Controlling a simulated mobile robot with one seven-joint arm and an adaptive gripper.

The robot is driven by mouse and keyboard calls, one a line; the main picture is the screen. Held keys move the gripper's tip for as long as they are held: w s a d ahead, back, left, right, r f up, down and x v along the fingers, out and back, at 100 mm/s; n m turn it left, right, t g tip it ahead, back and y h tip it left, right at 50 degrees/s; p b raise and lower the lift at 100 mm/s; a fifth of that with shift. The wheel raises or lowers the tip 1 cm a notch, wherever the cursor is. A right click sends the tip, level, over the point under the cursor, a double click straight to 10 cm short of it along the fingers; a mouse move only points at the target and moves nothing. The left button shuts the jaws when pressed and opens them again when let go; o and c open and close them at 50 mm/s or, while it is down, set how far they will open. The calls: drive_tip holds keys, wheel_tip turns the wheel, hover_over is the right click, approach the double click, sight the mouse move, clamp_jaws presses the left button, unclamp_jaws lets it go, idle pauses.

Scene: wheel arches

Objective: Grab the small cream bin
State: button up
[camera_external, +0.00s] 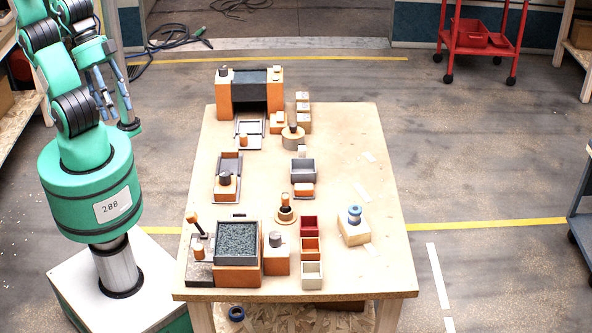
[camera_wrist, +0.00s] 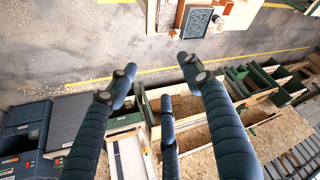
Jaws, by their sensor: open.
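The small cream bin (camera_external: 312,275) stands upright near the table's front edge, at the near end of a short row. Its top is open and it looks empty. An orange bin (camera_external: 310,249) and a dark red bin (camera_external: 308,226) stand behind it in the same row. My gripper (camera_wrist: 157,66) is open and empty, with its dark blue fingers spread above the floor and shelving in the wrist view. In the external view my gripper (camera_external: 108,92) is raised beside my arm at the left, well away from the bin. I cannot make out the cream bin in the wrist view.
The wooden table (camera_external: 365,195) has free room on its right side. Left of the cream bin stand an orange block with a dark knob (camera_external: 276,253) and a gravel-filled tray (camera_external: 237,243). A blue spool on a block (camera_external: 354,225) is to the right.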

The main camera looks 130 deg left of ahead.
drive_tip(key=shift+o, duration=1.3)
drive_tip(key=w+a+f+n+g+p, duration=0.1)
drive_tip(key=w+a+n, duration=0.15)
drive_tip(key=w, duration=0.75)
drive_tip(key=w+a+f+n+g+p, duration=0.1)
drive_tip(key=w+a, duration=0.3)
drive_tip(key=w, duration=0.6)
drive_tip(key=w+a+f+n+g+p, duration=0.1)
drive_tip(key=w+a, duration=0.2)
drive_tip(key=w, duration=0.7)
drive_tip(key=w+a+f+n+g, duration=0.1)
drive_tip(key=w+a+f, duration=0.4)
drive_tip(key=f, duration=0.4)
drive_tip(key=w+a+f+n+p, duration=0.1)
drive_tip(key=w+a+f+n, duration=0.1)
drive_tip(key=w+a+f, duration=0.3)
drive_tip(key=w+a+f+n+g+p, duration=0.1)
drive_tip(key=w+a+f, duration=0.4)
drive_tip(key=f, duration=0.9)
drive_tip(key=w, duration=0.3)
drive_tip(key=shift+g, duration=0.3)
